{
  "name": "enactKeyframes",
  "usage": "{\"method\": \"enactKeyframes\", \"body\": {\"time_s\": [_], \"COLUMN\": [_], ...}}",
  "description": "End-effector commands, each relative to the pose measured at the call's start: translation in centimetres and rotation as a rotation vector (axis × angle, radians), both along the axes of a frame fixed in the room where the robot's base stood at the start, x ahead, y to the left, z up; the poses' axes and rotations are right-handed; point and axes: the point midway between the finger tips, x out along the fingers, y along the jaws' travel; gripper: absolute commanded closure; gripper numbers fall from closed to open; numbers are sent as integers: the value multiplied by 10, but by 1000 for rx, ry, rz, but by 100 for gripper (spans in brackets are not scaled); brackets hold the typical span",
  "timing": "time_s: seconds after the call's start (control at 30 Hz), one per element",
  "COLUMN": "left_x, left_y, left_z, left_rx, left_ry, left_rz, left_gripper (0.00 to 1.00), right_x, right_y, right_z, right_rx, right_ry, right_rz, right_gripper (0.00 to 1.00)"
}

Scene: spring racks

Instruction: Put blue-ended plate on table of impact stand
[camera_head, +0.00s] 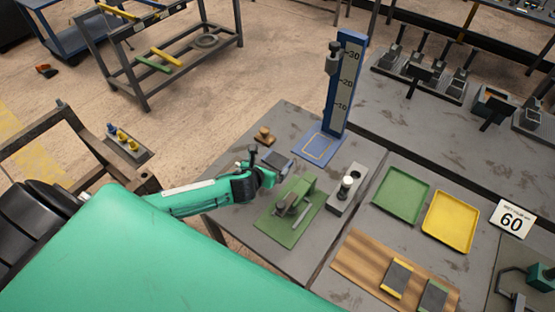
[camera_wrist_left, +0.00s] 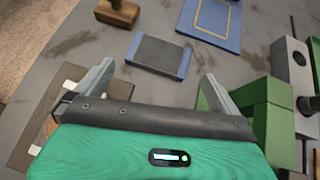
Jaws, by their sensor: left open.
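The blue-ended plate, a grey slab with blue ends (camera_wrist_left: 158,55), lies flat on the grey bench in the left wrist view. In the head view the plate (camera_head: 279,162) shows just beyond my left gripper (camera_head: 268,164). In the wrist view the fingers of my left gripper (camera_wrist_left: 158,72) are spread wide and empty, pointing toward the plate, which is ahead of and between them. The impact stand (camera_head: 343,85) is a tall blue column with a 10-20-30 scale. Its low blue table (camera_head: 319,148) has a yellow outline and is bare; it also shows in the wrist view (camera_wrist_left: 213,18).
A wooden knob-like block (camera_head: 264,135) stands left of the plate. A green fixture (camera_head: 296,195) and a grey block with a post (camera_head: 347,186) stand to the right. Green (camera_head: 401,195) and yellow (camera_head: 451,221) trays and a wooden board (camera_head: 364,261) with two plates lie farther right.

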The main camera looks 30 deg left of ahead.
Motion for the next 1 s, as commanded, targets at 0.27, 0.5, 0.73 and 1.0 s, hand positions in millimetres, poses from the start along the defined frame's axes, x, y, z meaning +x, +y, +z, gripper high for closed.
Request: {"method": "enactKeyframes", "body": {"time_s": [0.27,0.5,0.73,1.0], "left_x": [12,29,46,50], "left_y": [0,2,4,4], "left_z": [-8,-23,-37,-41], "left_rx": [-1,-2,-1,-1], "left_ry": [0,1,0,0], "left_rz": [0,3,0,-1], "left_gripper": [0,0,0,0], "right_x": [23,18,14,14], "right_y": [-2,-4,-5,-5], "right_z": [5,18,22,22], "right_rx": [-1,-3,-4,-4], "right_ry": [-29,-23,-18,-18], "right_rz": [1,2,2,1], "right_gripper": [64,64,64,64]}}
